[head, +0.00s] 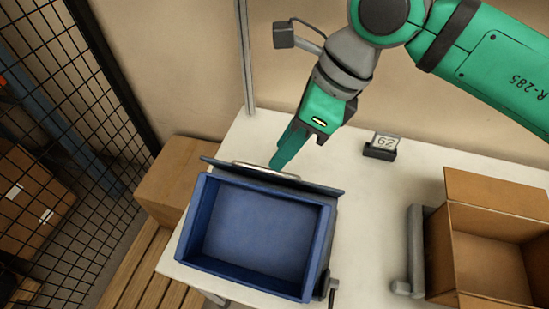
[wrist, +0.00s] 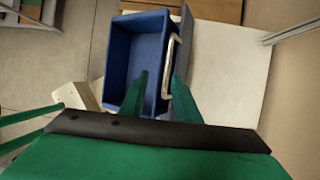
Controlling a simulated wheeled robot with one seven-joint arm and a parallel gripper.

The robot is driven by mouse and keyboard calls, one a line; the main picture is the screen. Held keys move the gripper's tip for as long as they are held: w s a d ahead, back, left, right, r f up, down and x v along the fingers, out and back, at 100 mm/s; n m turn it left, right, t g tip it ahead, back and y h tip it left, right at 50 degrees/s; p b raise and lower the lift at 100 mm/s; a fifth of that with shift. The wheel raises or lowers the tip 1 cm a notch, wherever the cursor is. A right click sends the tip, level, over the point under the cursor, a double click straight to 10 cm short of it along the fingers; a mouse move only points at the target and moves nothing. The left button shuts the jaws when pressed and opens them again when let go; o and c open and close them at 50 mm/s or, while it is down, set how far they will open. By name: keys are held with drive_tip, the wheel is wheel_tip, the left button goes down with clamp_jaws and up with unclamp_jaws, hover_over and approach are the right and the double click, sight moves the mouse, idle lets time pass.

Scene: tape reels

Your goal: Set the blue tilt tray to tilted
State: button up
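The blue tilt tray (head: 255,232) is an empty open box on the white table. A dark plate (head: 322,186) with a pale bar handle (head: 262,171) runs along its far side. I cannot tell the tray's exact angle. My gripper (head: 281,160) points down at the handle from above. In the wrist view, the two green fingers of my gripper (wrist: 162,92) are apart, one on the tray side and one on the outer side of the handle (wrist: 169,62). I cannot tell whether either finger touches it. The tray (wrist: 139,42) shows beyond the fingers.
An open cardboard box (head: 492,262) stands on the table (head: 365,215) at the right, beside a grey roller-like part (head: 415,250). A small sign (head: 383,143) stands behind. A closed carton (head: 172,180) and a mesh fence (head: 80,100) are at the left.

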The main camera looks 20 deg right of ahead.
drive_tip(key=v, duration=0.3)
drive_tip(key=shift+r, duration=0.1)
idle(0.5)
